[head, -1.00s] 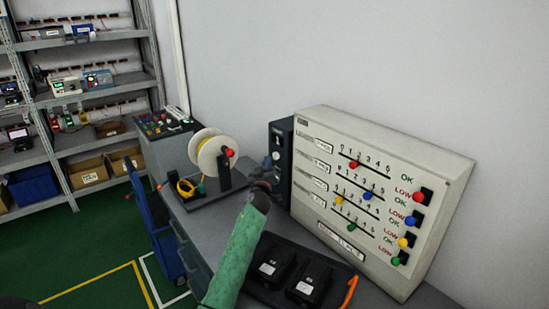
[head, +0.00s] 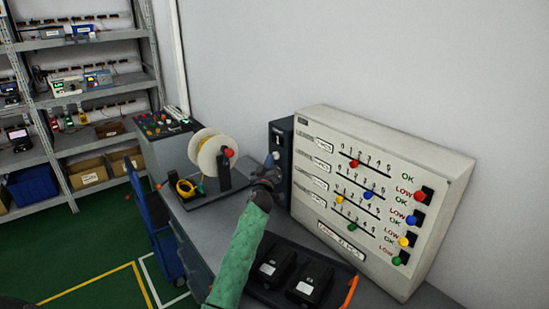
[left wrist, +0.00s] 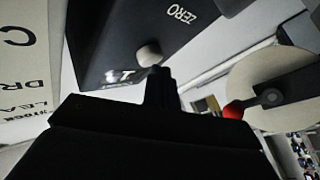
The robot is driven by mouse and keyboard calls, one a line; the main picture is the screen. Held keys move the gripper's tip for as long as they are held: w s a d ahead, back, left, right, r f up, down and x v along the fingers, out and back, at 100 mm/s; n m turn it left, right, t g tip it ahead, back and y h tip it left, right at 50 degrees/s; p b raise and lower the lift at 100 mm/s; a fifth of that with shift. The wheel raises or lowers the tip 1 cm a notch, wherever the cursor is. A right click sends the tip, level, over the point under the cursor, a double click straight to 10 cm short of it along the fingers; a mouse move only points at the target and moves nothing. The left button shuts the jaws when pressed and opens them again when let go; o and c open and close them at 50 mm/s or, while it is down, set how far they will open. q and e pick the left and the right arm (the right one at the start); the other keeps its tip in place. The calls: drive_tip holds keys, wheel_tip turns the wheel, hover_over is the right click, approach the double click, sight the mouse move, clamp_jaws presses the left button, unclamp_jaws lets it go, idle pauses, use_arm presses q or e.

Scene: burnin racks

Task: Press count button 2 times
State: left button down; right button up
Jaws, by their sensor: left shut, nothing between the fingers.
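A dark upright device (head: 281,140) stands at the back of the bench, left of the big white panel. In the left wrist view its dark face (left wrist: 105,35) bears the word ZERO and a round pale button (left wrist: 150,54). A second label beside that button is partly hidden, so I cannot read it as count. My left gripper (head: 270,171) is at the device's front; its shut, empty fingertips (left wrist: 158,76) show just below the pale button in the left wrist view. I cannot tell whether they touch it. My right gripper is not in view.
The white panel (head: 440,158) with coloured sliders stands close on the right. A cable reel (head: 208,151) with a red knob stands left of my gripper. A black tray (head: 262,295) with two black units lies in front. Shelves (head: 85,95) stand far left.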

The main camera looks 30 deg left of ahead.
use_arm(q)
drive_tip(key=shift+w+f+b, duration=0.15)
drive_tip(key=shift+w+b, duration=0.25)
drive_tip(key=shift+b, duration=0.15)
idle(0.8)
drive_tip(key=shift+d, duration=0.15)
drive_tip(key=shift+s+a+r+p, duration=0.1)
drive_tip(key=shift+s+r+p, duration=0.05)
drive_tip(key=shift+s+p, duration=0.2)
drive_tip(key=shift+s+a+r+p, duration=0.1)
drive_tip(key=shift+s+p, duration=0.1)
drive_tip(key=shift+s, duration=0.25)
drive_tip(key=shift+a, duration=0.1)
drive_tip(key=s, duration=0.1)
drive_tip(key=s+a+p, duration=0.1)
drive_tip(key=s, duration=0.1)
drive_tip(key=s+a, duration=0.1)
drive_tip(key=shift+s, duration=0.35)
